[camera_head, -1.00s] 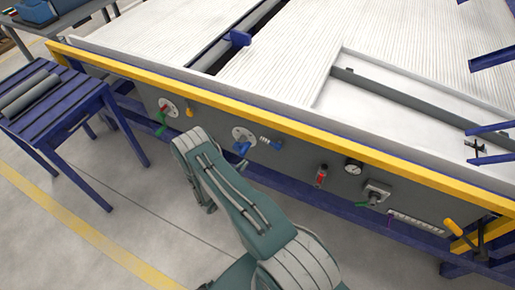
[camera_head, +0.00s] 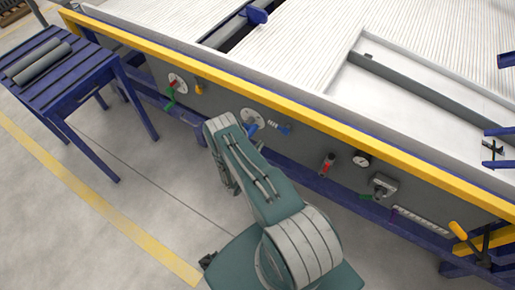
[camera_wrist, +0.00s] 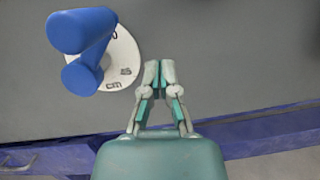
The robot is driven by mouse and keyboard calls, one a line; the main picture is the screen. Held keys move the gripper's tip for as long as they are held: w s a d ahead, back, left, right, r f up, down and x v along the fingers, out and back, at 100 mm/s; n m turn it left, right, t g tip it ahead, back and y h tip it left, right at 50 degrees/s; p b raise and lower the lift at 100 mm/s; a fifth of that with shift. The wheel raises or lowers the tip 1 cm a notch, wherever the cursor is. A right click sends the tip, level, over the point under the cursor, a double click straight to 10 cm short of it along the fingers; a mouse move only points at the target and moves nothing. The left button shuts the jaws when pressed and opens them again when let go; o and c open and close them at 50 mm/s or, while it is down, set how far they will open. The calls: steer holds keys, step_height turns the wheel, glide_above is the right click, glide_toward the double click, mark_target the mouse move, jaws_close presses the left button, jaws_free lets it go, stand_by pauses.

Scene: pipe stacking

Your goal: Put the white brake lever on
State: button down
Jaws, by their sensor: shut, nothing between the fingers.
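A grey panel below the yellow rail carries several levers and dials. A blue lever (camera_head: 251,130) sits on a white round dial plate (camera_head: 247,117); in the wrist view the blue lever (camera_wrist: 90,45) stands out from the white plate (camera_wrist: 122,62) at upper left. My gripper (camera_wrist: 159,72) is shut and empty, its fingertips to the right of the plate and apart from the lever. In the head view my gripper is mostly hidden behind my arm. I cannot pick out a clearly white lever; a green lever (camera_head: 169,105) sits on another white plate (camera_head: 179,84).
A red handle (camera_head: 327,163), a gauge (camera_head: 361,159) and a switch box (camera_head: 382,184) are farther right on the panel. A yellow handle (camera_head: 458,230) is at lower right. A blue table (camera_head: 85,87) with grey pipes (camera_head: 38,63) stands at left. The floor between is clear.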

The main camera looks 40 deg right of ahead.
mark_target(279, 127)
steer(key=d+r, duration=0.3)
steer(key=w+d+r, duration=0.1)
steer(key=d+r, duration=0.1)
steer(key=shift+d, duration=0.55)
steer(key=shift+w+d, duration=0.1)
steer(key=shift+d, duration=0.05)
